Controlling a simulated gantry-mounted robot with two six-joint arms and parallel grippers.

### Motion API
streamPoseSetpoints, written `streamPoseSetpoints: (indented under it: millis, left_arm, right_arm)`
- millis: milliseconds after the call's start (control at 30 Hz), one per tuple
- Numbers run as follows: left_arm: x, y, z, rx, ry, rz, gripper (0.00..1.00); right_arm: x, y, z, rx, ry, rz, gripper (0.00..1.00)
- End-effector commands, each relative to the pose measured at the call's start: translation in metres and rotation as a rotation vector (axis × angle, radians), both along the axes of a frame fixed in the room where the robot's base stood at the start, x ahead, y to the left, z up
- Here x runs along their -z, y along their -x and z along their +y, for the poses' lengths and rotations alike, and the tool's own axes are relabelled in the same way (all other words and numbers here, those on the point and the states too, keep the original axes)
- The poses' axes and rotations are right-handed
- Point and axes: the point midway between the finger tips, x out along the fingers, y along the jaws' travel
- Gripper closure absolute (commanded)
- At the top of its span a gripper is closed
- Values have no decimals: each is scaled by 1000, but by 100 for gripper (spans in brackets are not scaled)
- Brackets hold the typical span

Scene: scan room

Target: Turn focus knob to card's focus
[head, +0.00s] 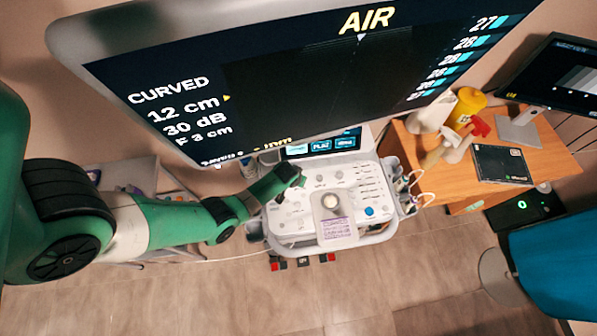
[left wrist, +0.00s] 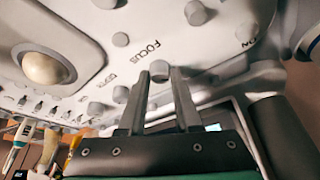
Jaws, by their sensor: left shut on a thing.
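The console (head: 300,215) is a white ultrasound control panel with several knobs and a trackball (head: 330,201). My left gripper (head: 290,176) reaches its upper left part. In the left wrist view my left gripper (left wrist: 160,75) is shut on a small grey knob (left wrist: 159,69), beside the printed word FOCUS; I take it as the focus knob. Its pointer mark cannot be made out. A card (head: 337,230) with small print lies at the console's front, its text too small to read. The large screen (head: 300,90) reads CURVED, 12 cm, 30 dB, F 3 cm and AIR. My right gripper is not in view.
Other knobs (left wrist: 196,13) stand close around the held one. A wooden desk (head: 480,175) at right bears a yellow container (head: 467,105), a spray bottle (head: 458,145) and a monitor (head: 565,75). Probes hang at the console's right side (head: 403,190). The big screen overhangs the console's back.

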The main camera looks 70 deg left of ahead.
Motion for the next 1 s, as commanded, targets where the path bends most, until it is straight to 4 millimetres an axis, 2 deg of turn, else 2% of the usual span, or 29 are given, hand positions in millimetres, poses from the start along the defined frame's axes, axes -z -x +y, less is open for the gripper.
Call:
streamPoseSetpoints:
  millis: [1000]
  left_arm:
    - [-1, 2, 5, 828, 1, 0, 100]
  right_arm:
    - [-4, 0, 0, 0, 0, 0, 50]
